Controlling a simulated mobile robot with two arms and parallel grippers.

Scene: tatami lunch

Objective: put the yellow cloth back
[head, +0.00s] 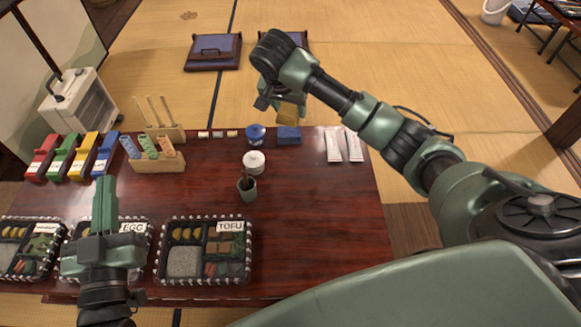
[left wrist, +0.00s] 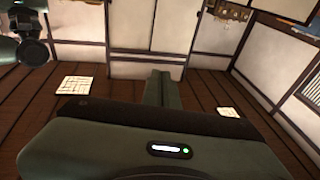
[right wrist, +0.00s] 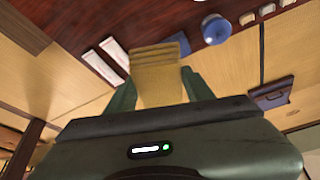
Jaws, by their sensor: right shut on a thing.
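The yellow cloth (head: 287,115) is a folded tan-yellow piece gripped by my right gripper (head: 279,104), held over the back edge of the dark red table (head: 310,220). In the right wrist view the cloth (right wrist: 158,78) sits between the two fingers (right wrist: 155,90). A blue folded block (head: 289,136) lies on the table just below it in the head view. My left gripper (head: 105,205) points upward over the lunch trays at the front left, fingers together with nothing between them. The closed fingers also show in the left wrist view (left wrist: 158,88).
Coloured bins (head: 63,160) and a stick rack (head: 160,164) are at left; lunch trays (head: 206,277) at front.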

